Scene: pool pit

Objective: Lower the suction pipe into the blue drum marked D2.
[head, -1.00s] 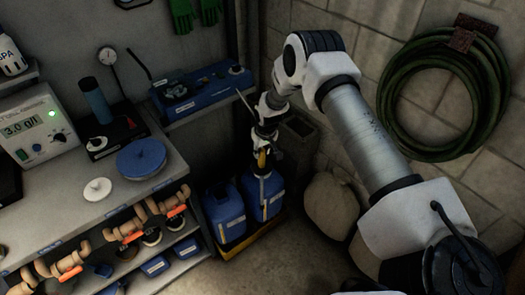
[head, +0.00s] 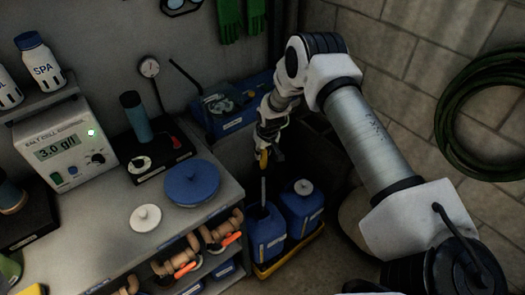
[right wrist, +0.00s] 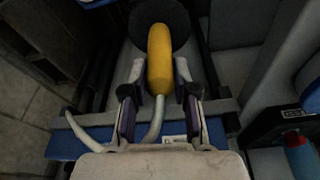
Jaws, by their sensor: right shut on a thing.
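Two blue drums stand side by side on the floor, a left one (head: 266,238) and a right one (head: 303,212) with a pale cap on top. Their labels are too small to read, so I cannot tell which is D2. My right gripper (head: 266,150) is over the left drum, shut on the yellow grip of the suction pipe (head: 263,160). In the right wrist view the yellow grip (right wrist: 160,58) sits between the fingers, with a grey hose below. The pipe runs down to the left drum's top; I cannot tell if its tip is inside. My left gripper is out of view.
The drums stand in a yellow-edged tray (head: 288,255) beside the bench (head: 95,235). A white cap (head: 145,217) and a blue lid (head: 192,184) lie on the bench. A green hose (head: 452,110) hangs at right.

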